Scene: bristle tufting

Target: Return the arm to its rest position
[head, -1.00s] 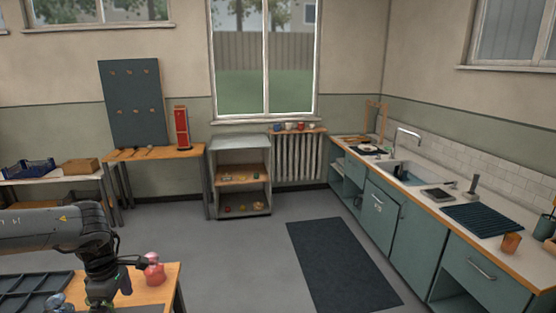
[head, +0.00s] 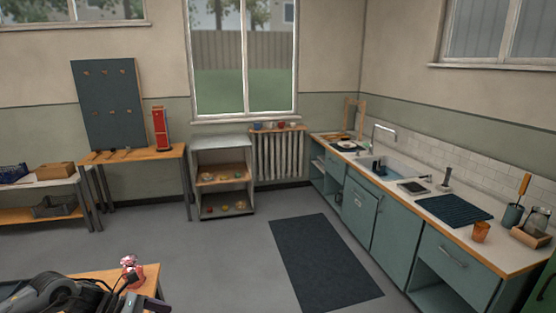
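A dark grey link of my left arm (head: 62,291) lies low over the wooden worktable (head: 88,274) at the bottom left of the head view. No fingertips of the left gripper can be made out; the lower part of the arm is cut off by the picture's bottom edge. My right arm and gripper are not in view.
A small pink-red object (head: 130,268) stands at the worktable's far corner, close to the arm. Open grey floor and a dark mat (head: 322,262) lie beyond. A shelf unit (head: 222,180) stands at the back and a sink counter (head: 455,232) runs along the right.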

